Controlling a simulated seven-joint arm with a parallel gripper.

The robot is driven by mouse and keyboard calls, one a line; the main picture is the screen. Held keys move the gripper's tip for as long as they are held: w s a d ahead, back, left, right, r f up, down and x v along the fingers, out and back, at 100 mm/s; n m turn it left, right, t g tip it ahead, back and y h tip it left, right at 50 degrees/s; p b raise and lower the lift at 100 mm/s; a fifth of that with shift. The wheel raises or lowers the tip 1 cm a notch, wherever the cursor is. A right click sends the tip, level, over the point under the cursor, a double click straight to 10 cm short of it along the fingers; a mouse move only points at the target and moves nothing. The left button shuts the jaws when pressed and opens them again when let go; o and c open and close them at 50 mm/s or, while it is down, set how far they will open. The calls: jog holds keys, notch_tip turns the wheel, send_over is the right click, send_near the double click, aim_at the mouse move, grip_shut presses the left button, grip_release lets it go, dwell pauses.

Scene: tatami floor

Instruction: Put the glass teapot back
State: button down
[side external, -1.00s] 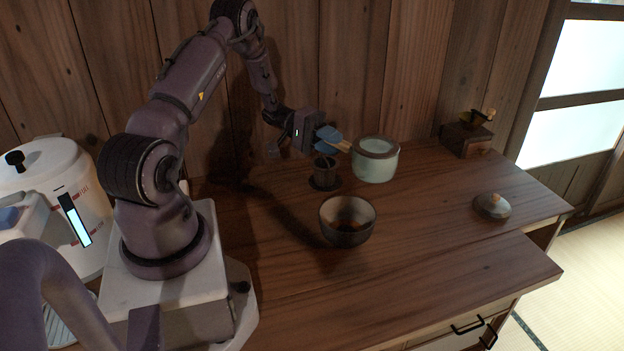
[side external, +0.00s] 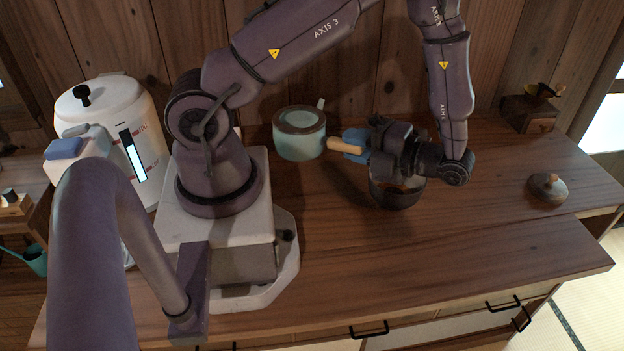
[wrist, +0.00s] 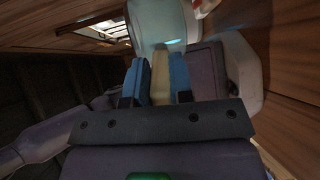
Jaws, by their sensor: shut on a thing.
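The teapot (side external: 301,146) is pale green with a dark rim, a short spout and a wooden handle (side external: 345,146). My gripper (side external: 355,144) has its blue fingers shut on that handle, with the pot to their left. Whether the pot's base touches the counter I cannot tell. In the wrist view the handle (wrist: 160,77) lies between the blue fingers (wrist: 160,85), and the pale pot body (wrist: 158,25) is beyond them. A grey lid with a wooden knob (side external: 548,188) lies on the counter at the right.
A dark bowl (side external: 393,198) with brown contents stands just in front of my gripper, partly hidden by it. A wooden grinder (side external: 530,112) is at the back right. A white water boiler (side external: 110,140) stands left of my base. The front counter is clear.

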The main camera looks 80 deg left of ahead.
jog(key=shift+s+a+f+m+t+y, duration=0.25)
jog(key=shift+s+f+m+t+y, duration=0.7)
jog(key=shift+f+m+t, duration=1.05)
jog(key=shift+s+a+f+m+t+y, duration=0.2)
jog(key=shift+s+f+m+t+y, duration=0.8)
jog(key=shift+f+t, duration=1.45)
jog(key=shift+s+a+f+m+t+y, duration=0.25)
jog(key=shift+s+f+m+t+y, duration=0.55)
jog(key=shift+f+m+t, duration=1.35)
jog(key=shift+w+f+y, duration=0.2)
jog(key=shift+w+y, duration=0.05)
jog(key=c, duration=1)
grip_release()
jog(key=shift+f, duration=0.1)
